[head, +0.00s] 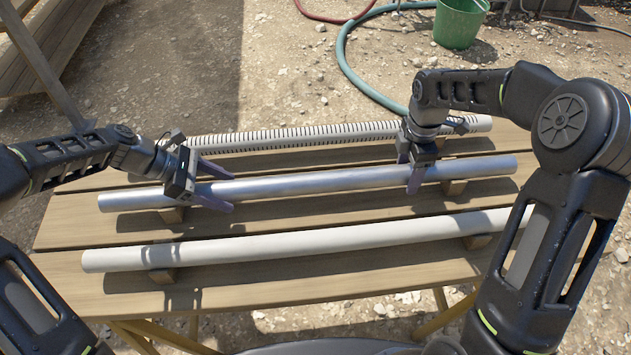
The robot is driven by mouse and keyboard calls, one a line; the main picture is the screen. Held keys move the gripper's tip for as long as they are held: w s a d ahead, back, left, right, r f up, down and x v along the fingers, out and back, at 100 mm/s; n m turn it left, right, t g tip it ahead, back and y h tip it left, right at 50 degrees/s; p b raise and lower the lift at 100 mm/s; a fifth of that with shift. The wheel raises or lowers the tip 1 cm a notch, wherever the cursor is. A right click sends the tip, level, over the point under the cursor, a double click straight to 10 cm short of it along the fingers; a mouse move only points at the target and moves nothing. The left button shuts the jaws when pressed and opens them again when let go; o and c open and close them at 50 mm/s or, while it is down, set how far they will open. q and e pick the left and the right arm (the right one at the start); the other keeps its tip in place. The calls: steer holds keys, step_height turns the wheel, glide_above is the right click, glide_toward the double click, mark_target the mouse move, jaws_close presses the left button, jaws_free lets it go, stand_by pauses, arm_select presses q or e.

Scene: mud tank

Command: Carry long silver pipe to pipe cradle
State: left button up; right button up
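The long silver pipe (300,185) lies across the middle of the slatted wooden table, with small wooden blocks (172,214) under it near its ends. My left gripper (214,186) is at the pipe's left part, open, with one purple finger on the far side and one on the near side. My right gripper (415,178) is at the pipe's right part. One finger crosses in front of the pipe; the other is hidden, so its opening and contact are unclear. I cannot identify a separate pipe cradle.
A white slotted pipe (300,137) lies behind the silver pipe, and a plain white pipe (300,246) lies in front. The wooden table (330,283) has bare slats between them. A green bucket (459,24), a teal hose (347,62) and timber (52,42) are on the ground beyond.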

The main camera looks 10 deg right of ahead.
arm_select(q)
jaws_close()
arm_select(e)
jaws_close()
arm_select(q)
steer(key=shift+r, duration=0.1)
arm_select(e)
steer(key=shift+r, duration=0.1)
stand_by(0.3)
